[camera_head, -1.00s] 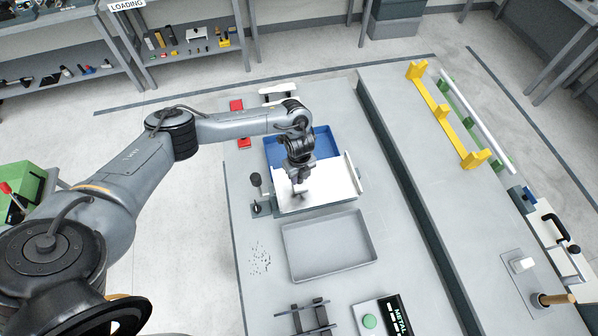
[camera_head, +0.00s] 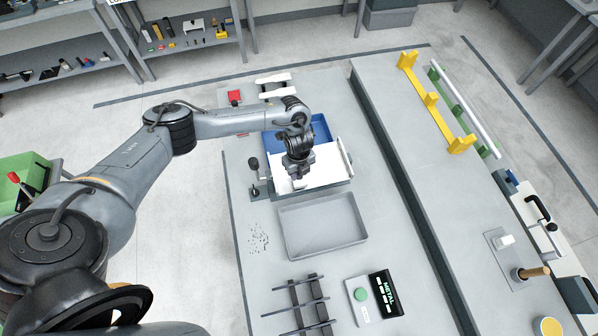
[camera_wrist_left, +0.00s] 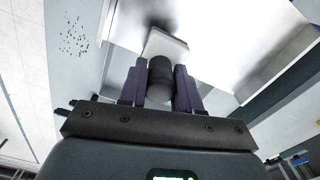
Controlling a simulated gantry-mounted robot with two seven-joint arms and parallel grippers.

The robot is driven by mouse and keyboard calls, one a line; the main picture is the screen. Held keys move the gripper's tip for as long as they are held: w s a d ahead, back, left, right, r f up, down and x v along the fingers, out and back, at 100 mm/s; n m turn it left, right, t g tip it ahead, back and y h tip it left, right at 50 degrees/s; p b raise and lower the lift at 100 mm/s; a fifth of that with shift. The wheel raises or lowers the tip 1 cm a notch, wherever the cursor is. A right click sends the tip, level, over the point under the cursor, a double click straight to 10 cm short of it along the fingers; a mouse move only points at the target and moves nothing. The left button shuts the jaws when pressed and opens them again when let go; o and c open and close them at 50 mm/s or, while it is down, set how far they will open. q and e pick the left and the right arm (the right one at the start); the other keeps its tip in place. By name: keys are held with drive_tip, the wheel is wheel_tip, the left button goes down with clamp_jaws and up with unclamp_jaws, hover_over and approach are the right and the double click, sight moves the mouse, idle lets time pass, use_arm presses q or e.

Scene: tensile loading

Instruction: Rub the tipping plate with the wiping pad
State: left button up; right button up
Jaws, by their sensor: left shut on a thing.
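The tipping plate (camera_head: 325,167) is a flat white plate in the middle of the bench, between a blue tray and a grey tray. It shows as a bright, glossy surface in the left wrist view (camera_wrist_left: 240,40). My left gripper (camera_head: 300,181) points down over the plate's near left part. In the left wrist view its fingers are shut on the dark round handle of the wiping pad (camera_wrist_left: 161,78). The pad's pale block lies beyond the handle, at or close to the plate; contact is unclear. In the head view the gripper mostly hides the pad. My right gripper is not in view.
A black-knobbed lever (camera_head: 254,164) stands left of the plate. The empty grey tray (camera_head: 322,226) is in front, the blue tray (camera_head: 320,128) behind. Small dark bits (camera_head: 258,238) lie on the bench at left. A raised bench section (camera_head: 400,130) runs along the right.

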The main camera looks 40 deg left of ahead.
use_arm(q)
wheel_tip(320, 180, up, 3)
drive_tip(key=shift+s+d+f+p, duration=0.1)
drive_tip(key=shift+d+f+p, duration=0.05)
drive_tip(key=shift+p, duration=0.95)
drive_tip(key=shift+r, duration=1.1)
